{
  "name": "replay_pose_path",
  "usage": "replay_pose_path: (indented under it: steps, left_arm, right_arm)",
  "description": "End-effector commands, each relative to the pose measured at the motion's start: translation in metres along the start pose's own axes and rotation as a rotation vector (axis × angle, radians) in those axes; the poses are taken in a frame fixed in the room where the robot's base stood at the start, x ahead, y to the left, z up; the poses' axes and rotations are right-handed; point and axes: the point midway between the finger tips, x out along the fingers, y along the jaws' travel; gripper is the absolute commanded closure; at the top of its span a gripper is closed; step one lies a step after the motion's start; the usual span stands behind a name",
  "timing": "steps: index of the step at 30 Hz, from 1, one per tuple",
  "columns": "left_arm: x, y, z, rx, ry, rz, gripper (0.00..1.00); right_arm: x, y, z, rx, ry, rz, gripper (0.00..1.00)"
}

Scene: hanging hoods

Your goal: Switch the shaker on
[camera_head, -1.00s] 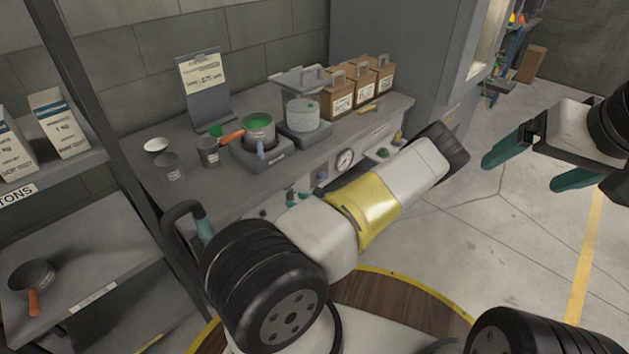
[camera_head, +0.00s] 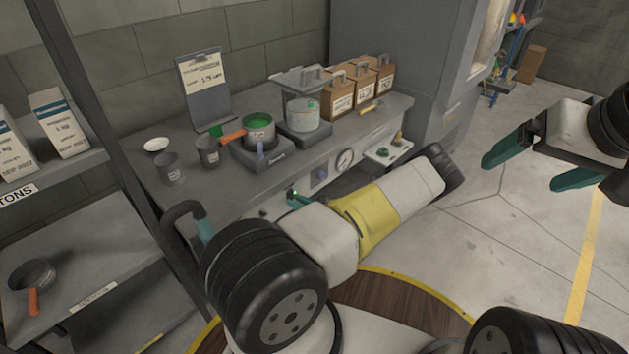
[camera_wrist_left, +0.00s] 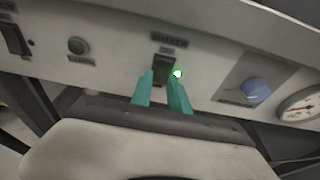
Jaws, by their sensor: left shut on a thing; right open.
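A dark rocker switch (camera_wrist_left: 162,66) sits on the pale front panel in the left wrist view, under a blurred label that seems to read SHAKER. A small green light (camera_wrist_left: 178,73) glows just right of it. My left gripper (camera_wrist_left: 163,88) has its teal fingertips close together at the switch, shut on it. In the head view my left gripper (camera_head: 298,199) is mostly hidden by its arm, with a green glow beside it. My right gripper (camera_head: 525,172) is open and empty over the floor at the right. I cannot tell which bench device is the shaker.
The bench holds a pan (camera_head: 258,132) with green contents on a grey unit, a clear vessel (camera_head: 303,115) on another unit, grey cups, a clipboard (camera_head: 205,90) and brown boxes (camera_head: 340,98). A gauge (camera_head: 344,160) and blue knob (camera_wrist_left: 256,90) lie right of the switch.

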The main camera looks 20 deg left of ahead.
Motion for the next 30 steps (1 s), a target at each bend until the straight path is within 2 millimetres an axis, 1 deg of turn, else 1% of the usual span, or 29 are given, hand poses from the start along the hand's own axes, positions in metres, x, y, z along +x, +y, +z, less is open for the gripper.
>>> replay_pose_path:
  steps: [5, 14, 15, 17, 18, 27, 30]
  left_arm:
    - [0.0010, -0.0012, -0.0023, 0.000, -0.090, -0.002, 1.00]
    - [0.0007, -0.0011, -0.0023, 0.000, -0.100, -0.001, 1.00]
    - [0.0007, -0.0010, -0.0023, -0.001, -0.100, -0.001, 0.76]
    - [0.0007, -0.0009, -0.0023, -0.001, -0.100, -0.001, 0.65]
    - [0.0007, -0.0009, -0.0024, -0.001, -0.100, -0.001, 0.57]
    - [0.0003, -0.0003, -0.0027, 0.000, -0.099, 0.000, 0.56]
    - [-0.0055, -0.0008, -0.0032, 0.000, -0.098, -0.001, 0.56]
  right_arm:
    - [0.0000, 0.0000, 0.0000, 0.000, 0.000, 0.000, 0.09]
    - [0.0000, 0.0000, 0.0000, 0.000, 0.000, 0.000, 0.09]
    - [0.0000, 0.0000, 0.0000, 0.000, 0.000, 0.000, 0.09]
    - [0.0000, 0.0000, 0.0000, 0.000, 0.000, 0.000, 0.09]
    - [0.0000, 0.0000, 0.0000, 0.000, 0.000, 0.000, 0.09]
    - [0.0000, 0.0000, 0.0000, 0.000, 0.000, 0.000, 0.09]
    - [0.0000, 0.0000, 0.0000, 0.000, 0.000, 0.000, 0.09]
